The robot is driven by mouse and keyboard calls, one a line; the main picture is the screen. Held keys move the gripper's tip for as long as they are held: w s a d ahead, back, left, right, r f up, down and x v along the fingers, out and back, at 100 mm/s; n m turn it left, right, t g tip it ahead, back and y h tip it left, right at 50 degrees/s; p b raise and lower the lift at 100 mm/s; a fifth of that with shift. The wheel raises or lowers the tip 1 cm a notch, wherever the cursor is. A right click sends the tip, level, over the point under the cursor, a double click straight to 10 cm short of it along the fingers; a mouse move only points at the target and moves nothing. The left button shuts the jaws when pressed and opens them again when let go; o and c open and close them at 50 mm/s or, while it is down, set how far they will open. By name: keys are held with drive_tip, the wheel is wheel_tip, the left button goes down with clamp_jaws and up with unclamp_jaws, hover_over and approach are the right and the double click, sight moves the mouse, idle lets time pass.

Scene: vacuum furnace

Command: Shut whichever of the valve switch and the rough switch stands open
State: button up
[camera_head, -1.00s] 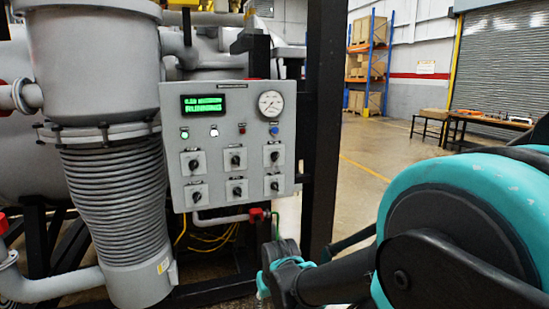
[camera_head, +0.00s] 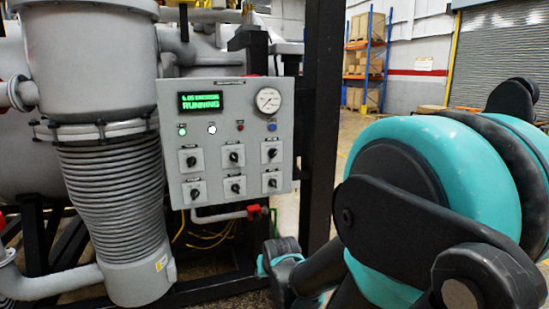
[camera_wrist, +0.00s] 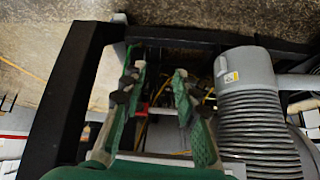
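The grey control panel (camera_head: 178,140) faces me on the furnace frame. It carries two rows of small rotary switches, including an upper-left one (camera_head: 191,161), an upper-middle one (camera_head: 234,157) and a lower-left one (camera_head: 195,192). Their labels are too small to read, so I cannot tell which are the valve and rough switches. The lower-left knob looks slanted. My gripper (camera_wrist: 158,92) shows in the wrist view with its two green-backed fingers apart and nothing visible between them. The switches cannot be made out in the wrist view.
The panel display (camera_head: 201,101) reads RUNNING, with a round gauge (camera_head: 268,101) at its right. A ribbed grey bellows (camera_head: 113,200) stands left. A black upright (camera_head: 322,110) stands right of the panel. A red fitting (camera_head: 254,212) and yellow cables lie below.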

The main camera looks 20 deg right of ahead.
drive_tip(key=w+d+r+m+t+h, duration=0.25)
drive_tip(key=w+d+r+t, duration=0.3)
drive_tip(key=w+r, duration=0.35)
drive_tip(key=m+t+h, duration=0.2)
drive_tip(key=m+t, duration=0.2)
drive_tip(key=t, duration=0.5)
approach(274, 154)
drive_tip(key=shift+g+y, duration=0.25)
drive_tip(key=x, duration=0.8)
drive_tip(key=shift+w+d+r, duration=0.1)
drive_tip(key=shift+d+r, duration=0.1)
drive_tip(key=shift+r, duration=0.1)
clamp_jaws()
